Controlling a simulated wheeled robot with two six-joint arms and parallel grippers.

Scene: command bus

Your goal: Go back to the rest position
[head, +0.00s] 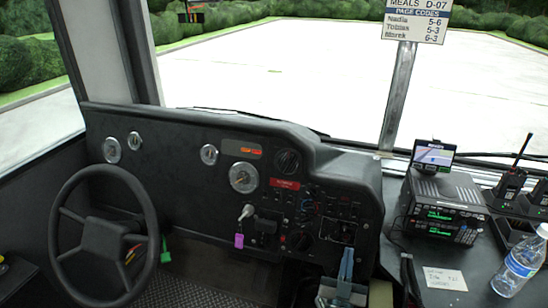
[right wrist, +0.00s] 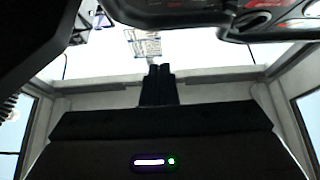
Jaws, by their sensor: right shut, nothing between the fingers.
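My right gripper (head: 346,258) shows at the bottom of the head view, in front of the lower right part of the dashboard. Its fingers point up and are shut with nothing between them. In the right wrist view the dark fingers (right wrist: 158,78) stand together in the middle, against a bright background. My left gripper is not in view.
The dashboard (head: 330,170) lies ahead, with a steering wheel (head: 105,237) at the left and a purple-tagged key (head: 240,240). At the right are a radio stack (head: 440,215), a water bottle (head: 520,262), handheld radios (head: 508,185) and a white note (head: 445,279). A sign (head: 417,18) hangs above.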

